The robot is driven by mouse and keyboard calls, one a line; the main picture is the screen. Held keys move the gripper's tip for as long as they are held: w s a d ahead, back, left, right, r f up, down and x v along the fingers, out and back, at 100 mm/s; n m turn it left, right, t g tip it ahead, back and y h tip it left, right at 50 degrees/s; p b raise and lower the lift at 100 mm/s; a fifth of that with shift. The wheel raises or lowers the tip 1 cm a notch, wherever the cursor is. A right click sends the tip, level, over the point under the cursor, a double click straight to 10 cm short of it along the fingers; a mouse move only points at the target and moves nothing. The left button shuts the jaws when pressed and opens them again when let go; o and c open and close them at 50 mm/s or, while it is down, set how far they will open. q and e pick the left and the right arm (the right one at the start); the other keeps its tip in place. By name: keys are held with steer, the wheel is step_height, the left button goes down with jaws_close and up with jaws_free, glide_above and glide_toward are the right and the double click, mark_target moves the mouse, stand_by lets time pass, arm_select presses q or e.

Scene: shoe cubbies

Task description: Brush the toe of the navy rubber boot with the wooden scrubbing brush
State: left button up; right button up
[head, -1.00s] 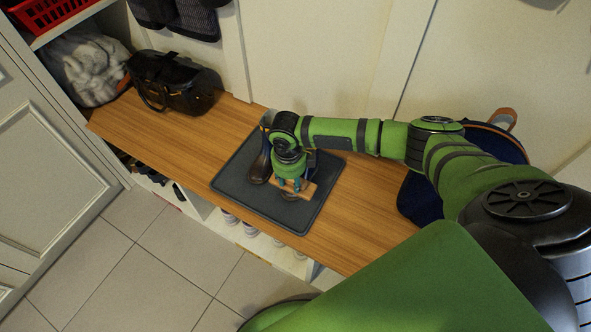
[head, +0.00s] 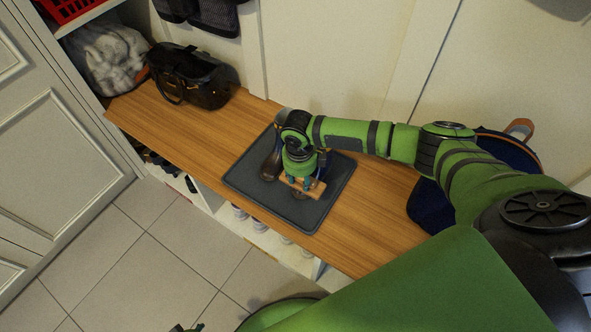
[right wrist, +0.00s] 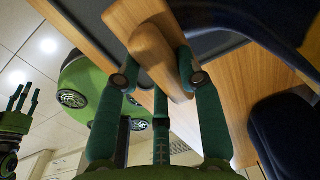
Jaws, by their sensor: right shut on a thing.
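My right gripper (head: 303,184) is shut on the wooden scrubbing brush (head: 306,189), over the dark tray. The brush (right wrist: 155,50) is between the teal fingers in the right wrist view. A navy shaft (head: 322,162) shows behind my gripper, mostly hidden. I cannot tell whether the bristles touch the toe. My left gripper (right wrist: 22,98) is empty with fingers apart, far from the bench in the right wrist view.
The dark tray (head: 250,183) lies on the wooden bench (head: 205,127). A black handbag (head: 205,85) stands at the bench's left end, and a navy bag (head: 430,208) at its right. Shoes sit in cubbies below. The bench between handbag and tray is clear.

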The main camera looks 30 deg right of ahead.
steer(key=shift+s+d+r+p, duration=0.1)
steer(key=shift+s+d+p, duration=0.6)
steer(key=shift+s+p, duration=0.25)
steer(key=shift+w+a+f+b, duration=0.25)
steer(key=shift+w+a+b, duration=0.2)
steer(key=shift+w+b, duration=0.25)
steer(key=shift+w+a+r+b, duration=0.2)
steer(key=shift+w+a+b, duration=0.6)
steer(key=shift+w+a, duration=0.25)
steer(key=shift+s+d+r+p, duration=0.1)
steer(key=shift+s+d+p, duration=0.4)
steer(key=shift+p, duration=0.2)
steer(key=shift+s+d+p, duration=0.35)
steer(key=shift+p, duration=0.1)
